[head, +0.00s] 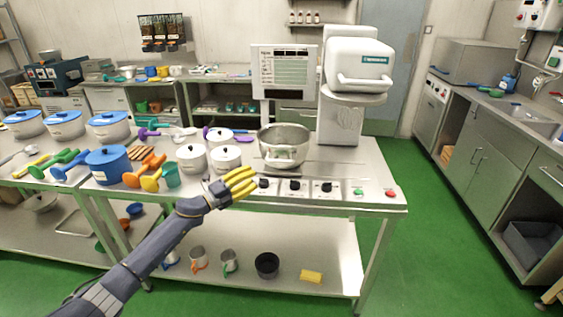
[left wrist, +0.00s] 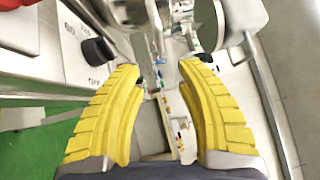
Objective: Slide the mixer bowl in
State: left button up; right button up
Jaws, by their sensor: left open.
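The mixer bowl (head: 284,148) is a steel bowl with a loop handle on its front. It stands upright on the steel table, to the left of the mixer (head: 357,68), which has a white head over a grey column. My left gripper (head: 243,182) has yellow fingers and is by the table's front edge, in front and left of the bowl, apart from it in the head view. In the left wrist view its fingers (left wrist: 160,75) are spread with nothing held between them. Shiny metal shows at the top of that view, too cropped to name surely. My right gripper is not in view.
Black knobs (head: 295,186) line the table's front panel, with a red button (head: 390,193) at its right end. White lidded pots (head: 226,157) stand left of the bowl. A display panel (head: 285,72) stands behind it. The tabletop right of the bowl is clear.

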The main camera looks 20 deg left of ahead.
aim_at(281, 160)
pick_arm(q)
jog(key=x, duration=1.4)
jog(key=shift+c, duration=0.5)
grip_shut()
